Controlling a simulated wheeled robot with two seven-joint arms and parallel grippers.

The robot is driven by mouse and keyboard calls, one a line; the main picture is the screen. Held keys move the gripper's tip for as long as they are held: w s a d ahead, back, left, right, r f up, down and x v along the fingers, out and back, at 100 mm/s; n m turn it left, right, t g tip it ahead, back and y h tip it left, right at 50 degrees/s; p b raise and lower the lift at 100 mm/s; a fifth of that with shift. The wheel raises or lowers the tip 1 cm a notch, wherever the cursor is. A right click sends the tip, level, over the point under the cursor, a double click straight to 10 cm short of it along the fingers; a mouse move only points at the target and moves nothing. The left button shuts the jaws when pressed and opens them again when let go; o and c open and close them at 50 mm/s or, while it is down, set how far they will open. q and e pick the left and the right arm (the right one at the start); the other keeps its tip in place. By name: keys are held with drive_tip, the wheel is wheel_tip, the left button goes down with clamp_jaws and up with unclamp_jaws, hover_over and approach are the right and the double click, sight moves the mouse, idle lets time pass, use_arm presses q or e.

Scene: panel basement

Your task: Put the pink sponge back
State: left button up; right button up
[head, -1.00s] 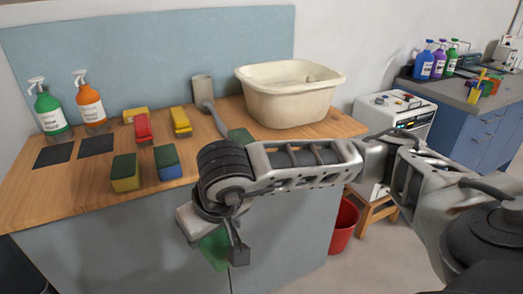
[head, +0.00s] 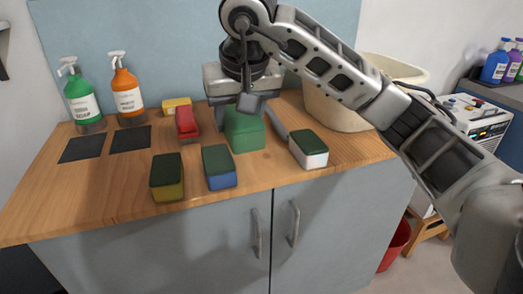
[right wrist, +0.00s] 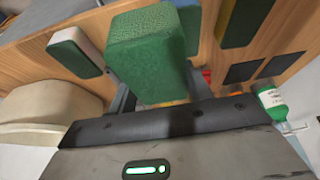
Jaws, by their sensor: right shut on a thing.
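No pink face of a sponge shows in either view. My right gripper (head: 246,104) is shut on a green sponge (head: 245,132), low over the wooden counter; I cannot tell whether the sponge touches the wood. In the right wrist view the green sponge (right wrist: 148,42) sits between the fingers (right wrist: 160,95). To its right in the head view lies a white sponge with a dark green top (head: 308,149). My left gripper is not in view.
Green (head: 83,95) and orange (head: 126,90) spray bottles stand at the back left, behind two dark squares (head: 130,139). A cream basin (head: 340,108) is at the back right, partly behind my arm. Bare wood (head: 95,200) lies front left.

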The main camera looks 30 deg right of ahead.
approach(260, 157)
drive_tip(key=shift+w+a+f, duration=0.35)
drive_tip(key=shift+w, duration=0.35)
drive_tip(key=shift+w+d+f, duration=0.2)
drive_tip(key=shift+d+f, duration=0.15)
drive_tip(key=shift+f, duration=0.15)
drive_tip(key=f, duration=0.3)
drive_tip(key=shift+w+d+f, duration=0.1)
drive_tip(key=shift+d+f, duration=0.05)
drive_tip(key=shift+d, duration=0.15)
drive_tip(key=shift+f, duration=0.2)
drive_tip(key=shift+f, duration=0.15)
drive_tip(key=o, duration=0.9)
